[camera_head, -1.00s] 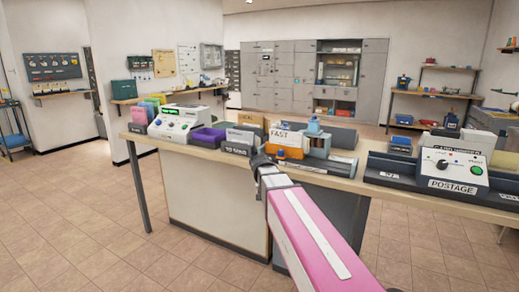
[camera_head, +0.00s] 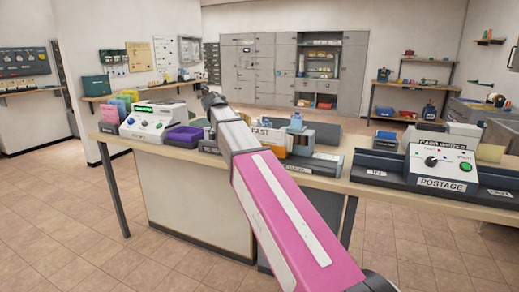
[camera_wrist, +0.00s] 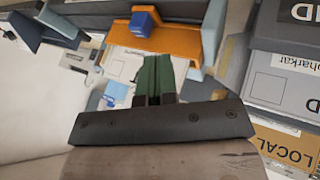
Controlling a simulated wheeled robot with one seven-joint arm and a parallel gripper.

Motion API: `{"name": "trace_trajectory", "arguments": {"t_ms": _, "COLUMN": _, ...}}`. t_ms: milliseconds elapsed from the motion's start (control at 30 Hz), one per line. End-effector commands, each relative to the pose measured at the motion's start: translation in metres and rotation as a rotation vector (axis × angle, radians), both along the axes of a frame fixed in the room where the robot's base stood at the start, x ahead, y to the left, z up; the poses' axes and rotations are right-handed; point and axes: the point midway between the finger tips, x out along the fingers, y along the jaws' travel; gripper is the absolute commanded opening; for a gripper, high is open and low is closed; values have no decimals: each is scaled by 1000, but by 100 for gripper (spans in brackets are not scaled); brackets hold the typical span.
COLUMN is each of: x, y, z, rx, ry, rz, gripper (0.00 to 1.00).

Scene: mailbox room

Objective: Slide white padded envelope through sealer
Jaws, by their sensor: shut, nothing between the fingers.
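My gripper (camera_head: 211,99) is raised above the counter, left of the sealer. Its green fingers (camera_wrist: 153,80) are shut and empty; they hide part of the white piece.
The counter (camera_head: 335,172) also holds a white control unit (camera_head: 152,122), a purple tray (camera_head: 184,136) and, at right, the POSTAGE machine (camera_head: 440,165). Grey lockers line the back wall; the tiled floor in front is clear.

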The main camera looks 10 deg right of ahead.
Motion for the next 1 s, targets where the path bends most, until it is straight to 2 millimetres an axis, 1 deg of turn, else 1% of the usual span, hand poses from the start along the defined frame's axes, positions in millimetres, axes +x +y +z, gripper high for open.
{"name": "trace_trajectory", "arguments": {"t_ms": 67, "x": 1, "y": 1, "z": 4, "rx": -5, "ry": -6, "rz": -9, "gripper": 0}}
{"name": "trace_trajectory", "arguments": {"t_ms": 167, "x": 0, "y": -3, "z": 0, "rx": -6, "ry": -8, "rz": -13, "gripper": 0}}
{"name": "trace_trajectory", "arguments": {"t_ms": 267, "x": 0, "y": -11, "z": -10, "rx": -6, "ry": -6, "rz": -13, "gripper": 0}}
{"name": "trace_trajectory", "arguments": {"t_ms": 500, "x": 1, "y": -36, "z": -44, "rx": -6, "ry": -5, "rz": -12, "gripper": 0}}
{"name": "trace_trajectory", "arguments": {"t_ms": 700, "x": 2, "y": -52, "z": -65, "rx": -5, "ry": -5, "rz": -11, "gripper": 0}}
{"name": "trace_trajectory", "arguments": {"t_ms": 800, "x": 3, "y": -56, "z": -71, "rx": -5, "ry": -5, "rz": -11, "gripper": 0}}
{"name": "trace_trajectory", "arguments": {"t_ms": 1000, "x": 3, "y": -59, "z": -75, "rx": -5, "ry": -7, "rz": -10, "gripper": 0}}
